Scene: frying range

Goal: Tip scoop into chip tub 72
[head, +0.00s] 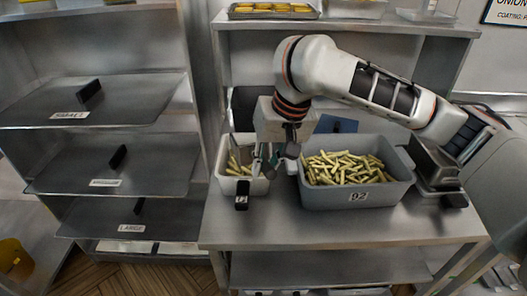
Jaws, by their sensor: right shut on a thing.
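A large grey tub (395,193) full of chips stands on the steel counter, and its label reads like 92. A smaller pale tub (222,177) with some chips in it stands to its left; I cannot read a number on it. My right gripper (270,157) is over the right side of the pale tub, beside the grey tub. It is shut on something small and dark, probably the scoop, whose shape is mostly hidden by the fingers. A black block (242,196) shows at the pale tub's front. My left gripper is out of view.
A dark metal holder (434,163) stands right of the grey tub. Shelves (140,100) with black upright pieces and size labels stand at the left. An upper shelf (350,24) holds trays above the counter. The counter's front strip (340,228) is clear.

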